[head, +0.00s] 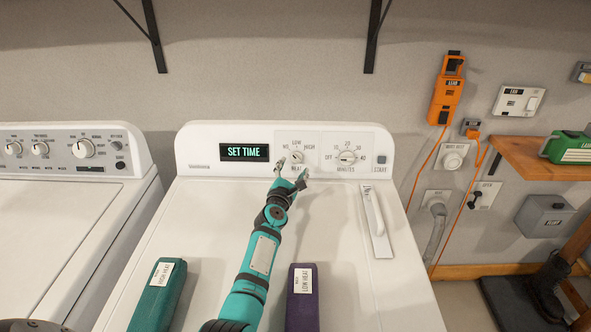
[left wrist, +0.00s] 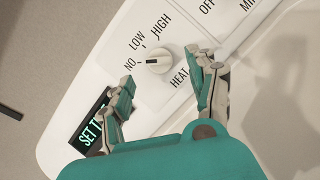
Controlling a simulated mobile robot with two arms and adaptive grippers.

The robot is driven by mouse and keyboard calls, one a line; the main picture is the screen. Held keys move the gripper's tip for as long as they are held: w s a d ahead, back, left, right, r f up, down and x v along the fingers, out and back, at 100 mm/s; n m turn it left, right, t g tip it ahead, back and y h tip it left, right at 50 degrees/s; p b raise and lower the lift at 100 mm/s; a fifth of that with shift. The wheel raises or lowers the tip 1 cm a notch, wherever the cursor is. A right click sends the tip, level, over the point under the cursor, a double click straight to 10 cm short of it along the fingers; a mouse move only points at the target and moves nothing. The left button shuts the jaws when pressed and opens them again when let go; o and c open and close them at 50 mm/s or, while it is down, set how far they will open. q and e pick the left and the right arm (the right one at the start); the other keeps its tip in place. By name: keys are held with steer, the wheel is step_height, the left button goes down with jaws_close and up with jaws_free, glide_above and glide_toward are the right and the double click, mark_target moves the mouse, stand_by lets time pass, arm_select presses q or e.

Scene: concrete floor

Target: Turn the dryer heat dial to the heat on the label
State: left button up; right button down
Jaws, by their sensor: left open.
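The white heat dial (head: 297,157) sits on the dryer's control panel, with NO, LOW and HIGH printed around it. In the left wrist view the dial (left wrist: 158,61) has a dark pointer mark toward NO. My left gripper (head: 292,172) is open just in front of the dial. In the left wrist view its fingertips (left wrist: 160,72) are spread on either side of the dial, with gaps visible. My right gripper is not in view.
The display (head: 244,152) reads SET TIME. The minutes dial (head: 347,157) and start button (head: 381,159) are right of the heat dial. A washer (head: 50,235) stands left. A wooden shelf (head: 545,160) and wall switches are at right.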

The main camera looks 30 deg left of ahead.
mark_target(296, 160)
arm_select(q)
steer(key=b+x, duration=0.2)
steer(key=x, duration=0.1)
steer(key=shift+w+a+f, duration=0.1)
steer(key=shift+w+a, duration=0.05)
steer(key=shift+w, duration=0.25)
steer(key=shift+w+a, duration=0.1)
steer(key=shift+w, duration=0.35)
steer(key=shift+s, duration=0.1)
steer(key=shift+c, duration=1.1)
steer(key=c, duration=0.9)
